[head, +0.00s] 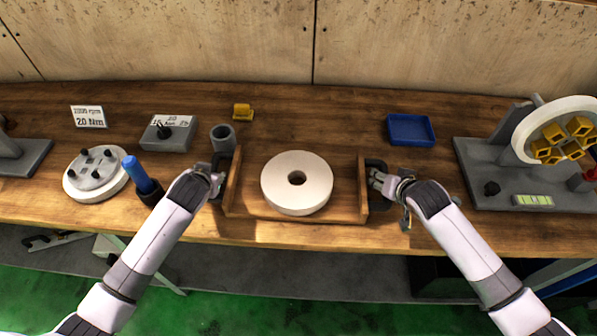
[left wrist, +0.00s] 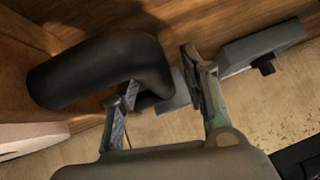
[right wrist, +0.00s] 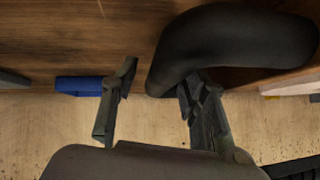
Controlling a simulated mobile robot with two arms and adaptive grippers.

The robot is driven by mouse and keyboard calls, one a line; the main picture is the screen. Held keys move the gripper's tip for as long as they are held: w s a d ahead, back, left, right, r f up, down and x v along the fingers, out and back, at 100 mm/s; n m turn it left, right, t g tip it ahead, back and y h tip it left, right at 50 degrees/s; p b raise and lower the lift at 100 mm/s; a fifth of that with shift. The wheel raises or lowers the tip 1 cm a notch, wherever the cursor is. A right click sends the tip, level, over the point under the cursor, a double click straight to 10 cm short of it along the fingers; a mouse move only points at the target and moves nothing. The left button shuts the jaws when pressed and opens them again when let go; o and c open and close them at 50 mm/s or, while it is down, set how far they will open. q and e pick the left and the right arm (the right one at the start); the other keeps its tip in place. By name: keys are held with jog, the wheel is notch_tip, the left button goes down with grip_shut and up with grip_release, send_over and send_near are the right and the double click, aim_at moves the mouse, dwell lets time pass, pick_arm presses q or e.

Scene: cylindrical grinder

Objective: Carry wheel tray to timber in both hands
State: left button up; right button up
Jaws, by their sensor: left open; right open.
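The wooden wheel tray (head: 297,216) stands on the bench in the middle of the head view, with a white grinding wheel (head: 313,192) with a dark centre hole lying flat in it. My left gripper (head: 217,177) is open at the tray's left black handle; in the left wrist view this handle (left wrist: 100,68) reaches between the spread fingers. My right gripper (head: 377,178) is open at the right black handle; in the right wrist view part of this handle (right wrist: 235,40) lies between the fingers. Contact cannot be told. I cannot make out the timber.
Left of the tray are a grey cup (head: 223,139), a blue-handled tool (head: 138,174), a round flange (head: 95,174) and a grey box (head: 167,137). A yellow block (head: 242,111) and blue bin (head: 410,130) lie behind. A grey machine base (head: 520,180) stands right.

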pick_arm(q)
jog(key=shift+w, duration=0.1)
pick_arm(e)
jog(key=shift+s+r, duration=0.1)
pick_arm(q)
jog(key=v, duration=1.2)
pick_arm(e)
jog(key=v, duration=1.1)
jog(key=shift+s+r, duration=0.2)
jog(key=shift+s, duration=0.1)
pick_arm(q)
jog(key=shift+f, duration=0.15)
